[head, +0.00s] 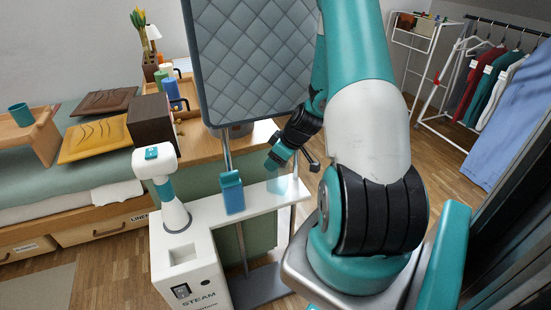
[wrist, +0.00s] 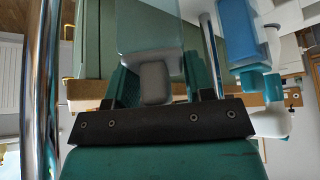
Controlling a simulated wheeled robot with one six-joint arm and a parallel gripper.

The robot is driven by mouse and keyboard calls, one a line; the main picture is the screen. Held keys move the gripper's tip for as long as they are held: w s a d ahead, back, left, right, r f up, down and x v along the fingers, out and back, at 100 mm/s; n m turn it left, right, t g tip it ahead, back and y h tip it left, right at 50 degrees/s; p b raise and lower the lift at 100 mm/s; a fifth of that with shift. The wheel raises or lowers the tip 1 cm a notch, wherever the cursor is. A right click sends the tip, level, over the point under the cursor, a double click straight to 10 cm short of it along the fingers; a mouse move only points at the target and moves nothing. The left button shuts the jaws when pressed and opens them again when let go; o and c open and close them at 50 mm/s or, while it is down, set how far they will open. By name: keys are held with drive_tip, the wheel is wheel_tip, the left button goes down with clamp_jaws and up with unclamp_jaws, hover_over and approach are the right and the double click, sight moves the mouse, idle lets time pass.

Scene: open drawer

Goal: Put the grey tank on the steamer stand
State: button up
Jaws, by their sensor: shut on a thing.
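My gripper (head: 278,160) is above the right part of the steamer stand's white shelf (head: 262,198). It is shut on the grey cap of a see-through tank, the grey tank (head: 287,184), whose body hangs below the jaws. In the wrist view the cap (wrist: 155,84) sits between the two teal fingers of my gripper (wrist: 162,86), with the clear body (wrist: 150,28) beyond it. I cannot tell whether its base touches the shelf. The steamer stand (head: 192,262) is a white unit marked STEAM.
A blue tank (head: 232,192) stands on the shelf left of my gripper. A white steamer head (head: 158,165) stands at the left. A quilted grey board (head: 252,60) rises behind on metal poles (head: 228,150). A wooden counter (head: 205,146) is behind the shelf.

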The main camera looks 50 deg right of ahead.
drive_tip(key=shift+f, duration=0.2)
drive_tip(key=o, duration=1.3)
drive_tip(key=shift+s+d+r, duration=0.1)
drive_tip(key=shift+r, duration=0.3)
drive_tip(key=v, duration=0.5)
drive_tip(key=shift+s+f, duration=0.2)
drive_tip(key=shift+s, duration=0.15)
drive_tip(key=s+d, duration=0.1)
drive_tip(key=s, duration=0.6)
drive_tip(key=s+d+b, duration=0.1)
drive_tip(key=s, duration=0.2)
drive_tip(key=shift+s+d, duration=0.3)
drive_tip(key=shift+s, duration=0.1)
